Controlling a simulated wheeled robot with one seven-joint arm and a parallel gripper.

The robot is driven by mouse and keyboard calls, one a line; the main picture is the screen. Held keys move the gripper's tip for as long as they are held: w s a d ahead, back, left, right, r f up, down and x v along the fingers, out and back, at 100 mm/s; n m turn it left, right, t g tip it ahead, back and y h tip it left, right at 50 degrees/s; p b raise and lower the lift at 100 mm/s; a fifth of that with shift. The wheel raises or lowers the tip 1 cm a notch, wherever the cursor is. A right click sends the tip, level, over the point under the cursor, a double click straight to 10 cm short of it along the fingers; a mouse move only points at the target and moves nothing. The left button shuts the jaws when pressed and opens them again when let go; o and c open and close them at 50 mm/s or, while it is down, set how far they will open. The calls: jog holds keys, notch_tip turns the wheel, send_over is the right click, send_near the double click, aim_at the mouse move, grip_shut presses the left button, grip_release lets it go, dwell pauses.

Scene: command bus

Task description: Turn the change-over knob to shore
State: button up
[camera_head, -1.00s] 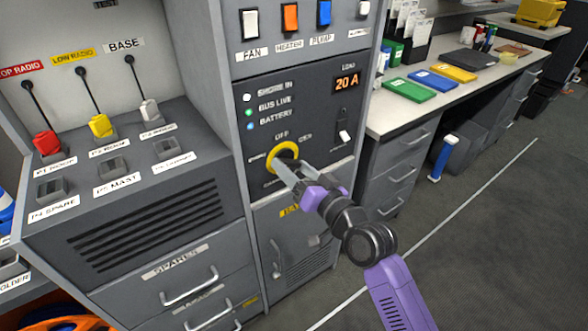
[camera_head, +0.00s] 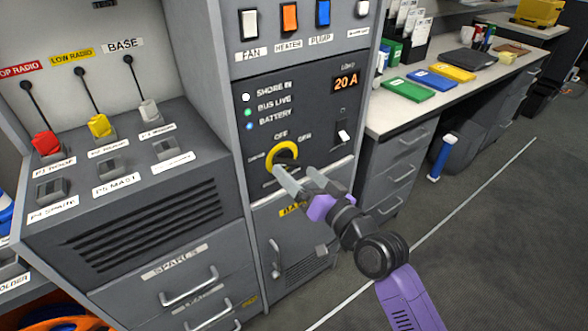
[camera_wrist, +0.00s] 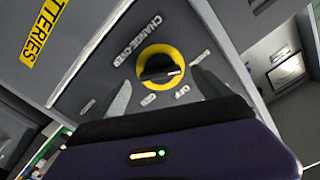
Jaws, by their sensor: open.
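The change-over knob (camera_head: 284,153) is a black knob inside a yellow ring on the dark panel, with OFF above it and other labels around it. In the wrist view the knob (camera_wrist: 160,70) shows its black bar, with CHANGE-OVER, OFF and GEN lettering around the ring. My gripper (camera_head: 294,180) is open and empty, just below and right of the knob in the head view. In the wrist view its two fingers (camera_wrist: 163,92) stand apart on either side of the ring's lower part, not closed on the knob. Whether the tips touch the panel I cannot tell.
Above the knob are status lights (camera_head: 249,112), a 20 A display (camera_head: 346,83) and a small white switch (camera_head: 344,134). A row of rocker switches (camera_head: 290,18) sits higher. Below is a cabinet door (camera_head: 300,240). A desk (camera_head: 400,122) with folders stands at the right.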

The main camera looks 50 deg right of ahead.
jog(key=v, duration=0.5)
dwell(0.6)
jog(key=s+a+f+n+g+y, duration=0.1)
jog(key=s+a+f+n+y, duration=0.3)
jog(key=s+a, duration=0.7)
jog(key=s+a+f+n+g+y, duration=0.15)
jog(key=s+a+n, duration=0.35)
jog(key=s+a, duration=0.65)
notch_tip(320, 180, up, 13)
jog(key=d+p, duration=0.2)
jog(key=p, duration=1.1)
jog(key=shift+s, duration=0.45)
